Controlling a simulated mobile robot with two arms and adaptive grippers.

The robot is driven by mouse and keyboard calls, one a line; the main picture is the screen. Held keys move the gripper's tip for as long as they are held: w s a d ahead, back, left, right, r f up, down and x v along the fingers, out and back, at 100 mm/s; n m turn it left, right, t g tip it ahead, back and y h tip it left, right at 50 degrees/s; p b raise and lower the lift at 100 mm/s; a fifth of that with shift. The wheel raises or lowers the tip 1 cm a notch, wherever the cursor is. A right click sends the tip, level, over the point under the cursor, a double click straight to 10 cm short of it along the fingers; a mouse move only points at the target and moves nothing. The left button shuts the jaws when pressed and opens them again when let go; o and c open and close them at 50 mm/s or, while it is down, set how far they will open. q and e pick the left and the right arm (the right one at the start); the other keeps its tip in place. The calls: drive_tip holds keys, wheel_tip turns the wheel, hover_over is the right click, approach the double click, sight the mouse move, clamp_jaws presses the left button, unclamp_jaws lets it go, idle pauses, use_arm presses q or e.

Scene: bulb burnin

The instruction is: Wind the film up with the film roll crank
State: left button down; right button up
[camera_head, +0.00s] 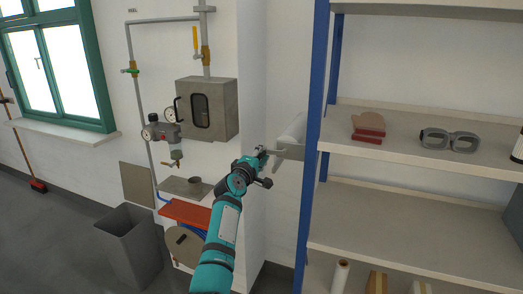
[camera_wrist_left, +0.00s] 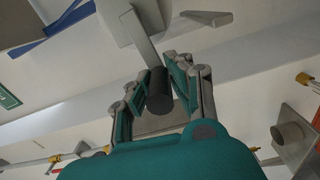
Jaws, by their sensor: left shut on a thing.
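The film roll (camera_head: 294,130) is a pale cylinder mounted by the wall corner, left of the blue shelf post. A grey plate or bracket (camera_head: 291,152) sits just below it. In the left wrist view, the film roll crank shows as a flat grey arm (camera_wrist_left: 142,40) ending in a dark cylindrical handle (camera_wrist_left: 159,95). My left gripper (camera_head: 262,154) reaches up to the crank from below. Its fingers are closed around the dark handle, one on each side. In the head view the gripper hides most of the crank. My right gripper is not in view.
A grey bin (camera_head: 130,245) stands below.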

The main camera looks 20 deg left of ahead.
use_arm(q)
drive_tip(key=shift+d+f+n, duration=0.15)
drive_tip(key=shift+f+n, duration=0.5)
drive_tip(key=shift+d+f+n, duration=0.15)
drive_tip(key=shift+f+n, duration=0.5)
drive_tip(key=c, duration=1.2)
unclamp_jaws()
drive_tip(key=shift+r, duration=0.15)
drive_tip(key=shift+o, duration=0.2)
drive_tip(key=shift+r, duration=0.1)
drive_tip(key=s, duration=0.7)
drive_tip(key=shift+s, duration=0.3)
drive_tip(key=shift+a, duration=0.1)
